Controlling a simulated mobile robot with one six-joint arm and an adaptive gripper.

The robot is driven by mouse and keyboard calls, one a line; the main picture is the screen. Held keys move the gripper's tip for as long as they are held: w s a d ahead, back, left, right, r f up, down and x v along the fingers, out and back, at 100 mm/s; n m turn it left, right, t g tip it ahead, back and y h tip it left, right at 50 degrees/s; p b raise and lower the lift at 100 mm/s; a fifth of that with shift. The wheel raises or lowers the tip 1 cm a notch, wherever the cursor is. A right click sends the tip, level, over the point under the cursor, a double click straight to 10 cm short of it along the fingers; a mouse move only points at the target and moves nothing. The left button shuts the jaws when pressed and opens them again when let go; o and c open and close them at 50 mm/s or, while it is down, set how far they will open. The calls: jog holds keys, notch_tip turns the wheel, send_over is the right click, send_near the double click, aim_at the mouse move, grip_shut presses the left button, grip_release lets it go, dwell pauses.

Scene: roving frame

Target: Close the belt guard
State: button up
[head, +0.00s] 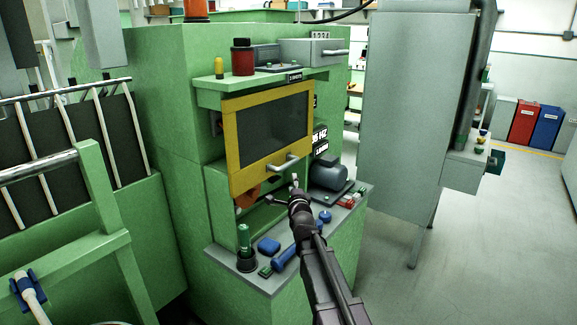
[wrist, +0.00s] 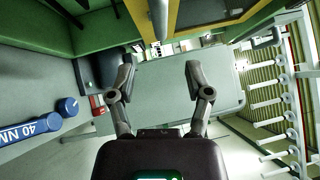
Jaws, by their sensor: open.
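The belt guard (head: 232,140) is a yellow-framed panel with a dark window and a light bar handle (head: 281,164) near its lower edge. It sits over the upper part of the green machine's bay. Below it the bay is uncovered, and part of an orange round piece (head: 248,197) shows there. My gripper (head: 296,194) is just below the handle and apart from it, in front of the opening. In the wrist view my gripper (wrist: 160,66) has its fingers spread with nothing between them. The yellow frame (wrist: 171,18) shows at the top there.
A grey motor (head: 328,175) stands on the ledge right of the opening. Blue tools (head: 284,258) and a green-topped item (head: 245,240) lie or stand along the ledge's front. A grey cabinet (head: 413,90) stands to the right. The floor (head: 480,270) at right is clear.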

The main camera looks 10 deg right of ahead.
aim_at(289, 165)
jog(key=w, duration=0.4)
jog(key=w+r+p, duration=0.1)
jog(key=w, duration=0.6)
jog(key=shift+w+r, duration=0.3)
jog(key=shift+w, duration=0.05)
grip_shut()
